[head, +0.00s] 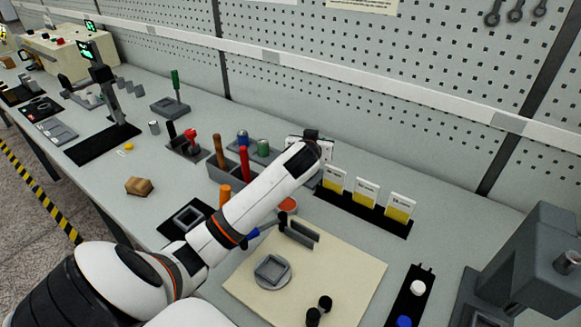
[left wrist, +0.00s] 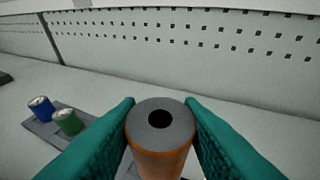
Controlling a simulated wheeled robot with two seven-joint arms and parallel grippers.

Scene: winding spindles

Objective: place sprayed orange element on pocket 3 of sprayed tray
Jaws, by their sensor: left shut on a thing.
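The orange element (left wrist: 163,162) is a cylinder with a grey end face and a dark centre hole. It fills the middle of the left wrist view. My left gripper (left wrist: 161,112) is shut on it, with a teal finger on each side. In the head view my arm hides the gripper and the held element. The grey tray (head: 252,152) stands behind the tool box and holds a blue element (head: 242,138) and a green element (head: 263,147). These also show at the left of the left wrist view, apart from the held element. Pocket 3 cannot be made out. My right gripper is out of view.
A grey box (head: 222,172) with upright handles stands in front of the tray. Yellow-and-white cards (head: 366,192) stand in a black holder to the right. A pegboard wall (head: 400,90) rises behind. A cream board (head: 345,270) with a square fixture lies nearer.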

